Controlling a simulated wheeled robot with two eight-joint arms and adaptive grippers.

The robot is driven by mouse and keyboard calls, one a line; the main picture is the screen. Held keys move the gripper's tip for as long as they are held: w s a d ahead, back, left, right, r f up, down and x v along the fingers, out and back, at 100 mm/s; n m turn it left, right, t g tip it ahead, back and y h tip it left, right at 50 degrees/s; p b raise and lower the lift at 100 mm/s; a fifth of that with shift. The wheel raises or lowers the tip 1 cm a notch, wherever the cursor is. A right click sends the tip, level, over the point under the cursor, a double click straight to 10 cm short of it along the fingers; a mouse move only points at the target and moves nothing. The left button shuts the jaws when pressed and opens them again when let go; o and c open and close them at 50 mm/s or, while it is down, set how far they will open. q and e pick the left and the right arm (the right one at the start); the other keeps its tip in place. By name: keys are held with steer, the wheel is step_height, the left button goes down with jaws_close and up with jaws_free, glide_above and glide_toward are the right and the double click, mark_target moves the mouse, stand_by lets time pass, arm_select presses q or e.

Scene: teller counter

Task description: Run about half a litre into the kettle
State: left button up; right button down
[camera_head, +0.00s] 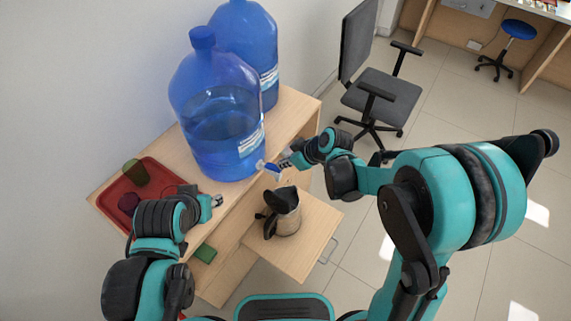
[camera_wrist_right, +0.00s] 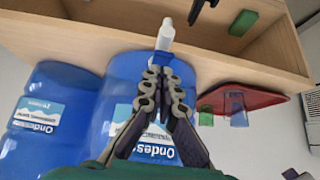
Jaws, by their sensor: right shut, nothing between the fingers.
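The large blue water bottle (camera_head: 215,115) with a label stands at the front of the wooden cabinet. Its white tap (camera_head: 262,165) with a blue lever (camera_wrist_right: 156,60) points out over the cabinet edge. The kettle (camera_head: 287,212), beige with black spout and handle, stands upright on a pulled-out shelf below the tap. My right gripper (camera_head: 284,162) is shut and empty, its tips at the blue lever; contact is unclear. It fills the middle of the right wrist view (camera_wrist_right: 164,85). My left gripper (camera_head: 217,201) is near the cabinet's front edge; its fingers are too small to judge. The kettle's inside and any water stream cannot be made out.
A second blue bottle (camera_head: 250,45) stands behind. A green item (camera_head: 205,253) lies in the cabinet. An office chair (camera_head: 385,95) stands beyond.

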steer(key=s+d+r+p, duration=0.1)
steer(key=d+r+p, duration=0.1)
steer(key=r, duration=0.3)
steer(key=s+d+r+p, duration=0.1)
steer(key=r+p, duration=0.1)
steer(key=r, duration=0.4)
steer(key=shift+s+d, duration=0.4)
steer(key=shift+r, duration=0.1)
stand_by(0.9)
steer(key=s+d+f+m+t+h+b, duration=0.1)
steer(key=s+d+m+t+h+b, duration=0.1)
steer(key=s+d+m+h+b, duration=0.4)
steer(key=s+d+m, duration=0.4)
steer(key=s+d, duration=0.3)
steer(key=s, duration=0.2)
steer(key=shift+s+f+m+t, duration=0.25)
steer(key=shift+m+t, duration=0.15)
